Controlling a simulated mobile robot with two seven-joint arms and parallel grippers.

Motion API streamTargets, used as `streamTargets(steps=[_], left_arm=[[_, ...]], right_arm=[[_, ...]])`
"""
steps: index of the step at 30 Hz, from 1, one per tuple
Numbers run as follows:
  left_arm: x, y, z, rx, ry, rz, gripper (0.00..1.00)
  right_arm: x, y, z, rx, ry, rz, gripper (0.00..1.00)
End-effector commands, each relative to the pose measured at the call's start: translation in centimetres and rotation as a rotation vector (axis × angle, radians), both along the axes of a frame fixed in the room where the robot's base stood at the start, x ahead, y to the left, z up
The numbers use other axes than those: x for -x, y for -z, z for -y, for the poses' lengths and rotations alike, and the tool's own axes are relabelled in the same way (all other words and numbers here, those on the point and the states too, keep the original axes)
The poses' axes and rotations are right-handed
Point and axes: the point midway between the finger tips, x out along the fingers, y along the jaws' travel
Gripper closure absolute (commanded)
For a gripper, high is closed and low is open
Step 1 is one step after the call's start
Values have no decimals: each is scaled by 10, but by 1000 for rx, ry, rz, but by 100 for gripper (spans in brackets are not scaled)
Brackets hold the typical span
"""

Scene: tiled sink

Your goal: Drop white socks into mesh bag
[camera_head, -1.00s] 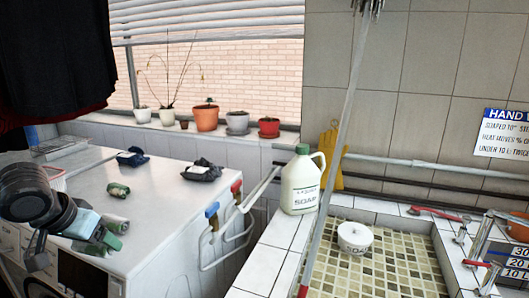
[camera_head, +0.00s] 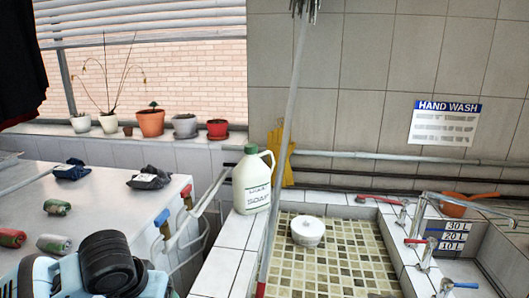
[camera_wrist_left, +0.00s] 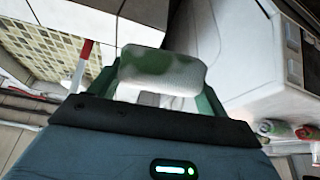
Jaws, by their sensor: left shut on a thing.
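My left gripper (camera_wrist_left: 160,85) is shut on a rolled white sock (camera_wrist_left: 160,72) with greenish patches, seen close up in the left wrist view. In the head view my left arm comes in at the lower left, and the gripper's fingers and the held sock cannot be made out there. Rolled bundles lie on the white machine top: a green one (camera_head: 56,207), a red and green one (camera_head: 12,237) and a pale one with coloured ends (camera_head: 54,244). No mesh bag can be made out. My right gripper is not in view.
Two dark bundles (camera_head: 148,178) (camera_head: 71,169) lie farther back on the machine top (camera_head: 100,205). A soap jug (camera_head: 252,182) stands on the tiled ledge. A white tub (camera_head: 307,231) sits in the tiled basin. A long pole (camera_head: 285,140) leans across the basin's left side.

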Motion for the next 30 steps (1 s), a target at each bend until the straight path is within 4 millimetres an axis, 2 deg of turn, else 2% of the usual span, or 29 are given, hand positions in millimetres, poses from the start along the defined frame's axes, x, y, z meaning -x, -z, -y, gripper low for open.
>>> streamTargets(steps=[1,6,10,20,25,30], left_arm=[[-2,-3,15,4,13,-2,46],[-2,-6,42,4,30,-16,46],[-2,-7,49,5,33,-20,46],[-1,-4,49,6,34,-22,46],[8,19,52,12,41,-29,46],[31,66,56,25,48,-32,46]], right_arm=[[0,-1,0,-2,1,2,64],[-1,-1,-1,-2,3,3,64],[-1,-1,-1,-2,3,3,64],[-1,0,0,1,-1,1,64],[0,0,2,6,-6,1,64],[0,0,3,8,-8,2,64]])
